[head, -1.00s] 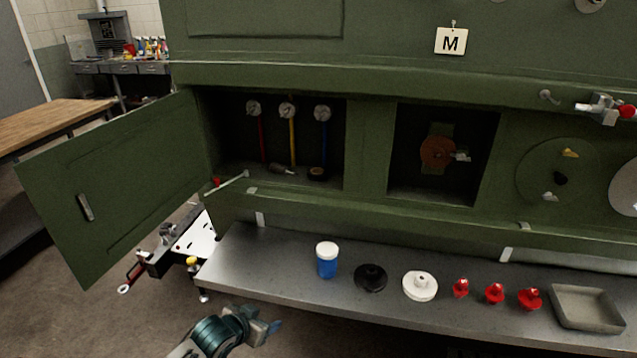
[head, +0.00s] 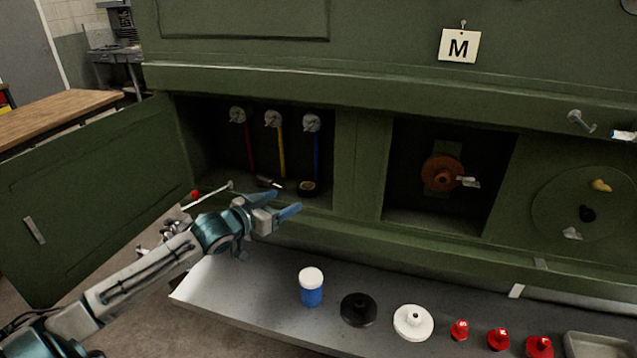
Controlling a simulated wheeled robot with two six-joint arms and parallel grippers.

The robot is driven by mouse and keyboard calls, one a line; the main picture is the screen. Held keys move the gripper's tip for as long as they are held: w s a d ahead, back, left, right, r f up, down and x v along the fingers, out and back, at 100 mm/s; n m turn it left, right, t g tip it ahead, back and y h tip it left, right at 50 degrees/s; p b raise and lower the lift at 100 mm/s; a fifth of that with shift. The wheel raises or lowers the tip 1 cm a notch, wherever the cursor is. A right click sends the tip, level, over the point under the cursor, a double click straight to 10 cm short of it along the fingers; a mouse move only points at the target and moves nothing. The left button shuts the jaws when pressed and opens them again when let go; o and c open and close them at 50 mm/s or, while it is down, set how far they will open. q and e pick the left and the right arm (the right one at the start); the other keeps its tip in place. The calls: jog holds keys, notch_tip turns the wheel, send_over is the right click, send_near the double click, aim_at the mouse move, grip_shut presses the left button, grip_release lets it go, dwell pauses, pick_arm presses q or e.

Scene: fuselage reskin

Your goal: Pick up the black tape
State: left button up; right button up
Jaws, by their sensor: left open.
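The black tape (head: 307,189) looks like a small dark roll with a tan centre. It lies on the floor of the open left compartment, below the blue tube and near the front edge. My left gripper (head: 284,204) is open and empty. It is in front of the compartment, just left of and below the tape in the picture, apart from it as far as I can tell. My right gripper is not in view.
A small tool (head: 268,182) lies left of the tape. The open compartment door (head: 90,200) and its stay rod (head: 207,196) are at the left. The shelf below (head: 240,295) carries a blue jar (head: 311,289), a black disc (head: 358,309), a white disc (head: 413,322) and red caps.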

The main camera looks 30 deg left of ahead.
aim_at(312, 184)
pick_arm(q)
jog(key=shift+w+a+r, duration=0.1)
jog(key=shift+w+r, duration=0.1)
jog(key=shift+w, duration=0.2)
jog(key=w+b, duration=0.1)
jog(key=b, duration=0.2)
jog(key=shift+w+f+b, duration=0.15)
jog(key=shift+f+b, duration=0.05)
jog(key=shift+b, duration=0.2)
jog(key=b+x, duration=0.2)
jog(key=shift+w, duration=0.4)
jog(key=shift+w+r, duration=0.1)
jog(key=shift+w, duration=0.4)
jog(key=shift+w+b, duration=0.2)
jog(key=shift+b, duration=0.25)
jog(key=x, duration=0.1)
jog(key=b+x, duration=0.1)
jog(key=x, duration=0.1)
jog(key=b+x, duration=0.1)
jog(key=shift+w+d, duration=0.3)
jog(key=shift+w, duration=0.05)
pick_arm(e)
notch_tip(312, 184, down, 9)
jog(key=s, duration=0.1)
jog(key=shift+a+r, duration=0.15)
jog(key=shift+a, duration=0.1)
pick_arm(q)
jog(key=shift+s, duration=0.1)
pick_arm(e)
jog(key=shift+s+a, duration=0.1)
